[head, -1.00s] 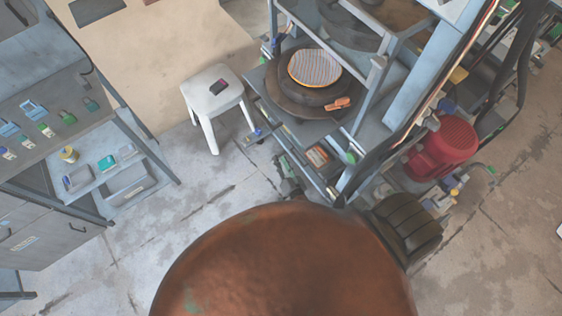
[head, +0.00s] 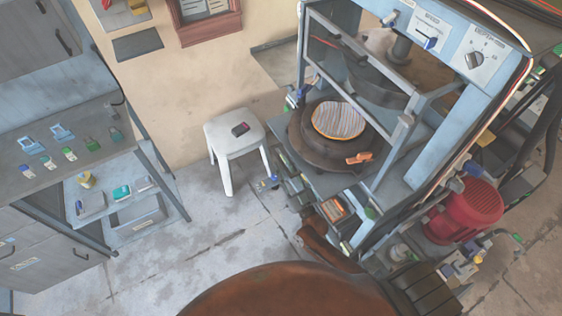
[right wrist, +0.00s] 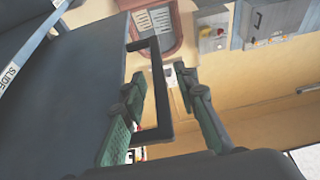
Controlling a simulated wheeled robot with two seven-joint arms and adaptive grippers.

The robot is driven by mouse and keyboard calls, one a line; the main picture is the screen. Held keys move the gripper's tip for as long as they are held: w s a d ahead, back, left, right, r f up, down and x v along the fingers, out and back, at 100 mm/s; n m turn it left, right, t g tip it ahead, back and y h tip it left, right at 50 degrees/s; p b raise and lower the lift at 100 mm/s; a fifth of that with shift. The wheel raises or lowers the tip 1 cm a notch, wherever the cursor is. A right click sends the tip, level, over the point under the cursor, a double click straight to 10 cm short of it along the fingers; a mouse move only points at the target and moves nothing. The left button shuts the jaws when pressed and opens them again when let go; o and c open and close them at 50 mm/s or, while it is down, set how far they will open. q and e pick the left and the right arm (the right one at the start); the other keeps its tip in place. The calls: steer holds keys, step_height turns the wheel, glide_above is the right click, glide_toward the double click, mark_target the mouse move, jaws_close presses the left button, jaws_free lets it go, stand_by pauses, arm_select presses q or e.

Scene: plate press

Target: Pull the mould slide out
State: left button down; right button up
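The mould slide (head: 335,186) is a flat plate under the press frame, carrying a round dark mould (head: 302,140) with a striped disc on top. In the right wrist view the slide (right wrist: 75,85) is a broad dark surface, and its black U-shaped handle (right wrist: 162,92) stands off its edge. My right gripper (right wrist: 165,110) is open, with one finger on each side of the handle bar; no firm contact shows. In the head view this gripper (head: 292,187) is small and partly lost among the parts at the slide's front. My left gripper is not in view.
A white stool (head: 235,140) with a dark item stands left of the press. A workbench (head: 60,160) is at the left, a red motor (head: 465,212) at the right.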

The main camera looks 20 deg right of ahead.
steer(key=shift+x, duration=1.15)
steer(key=shift+c, duration=0.7)
jaws_close()
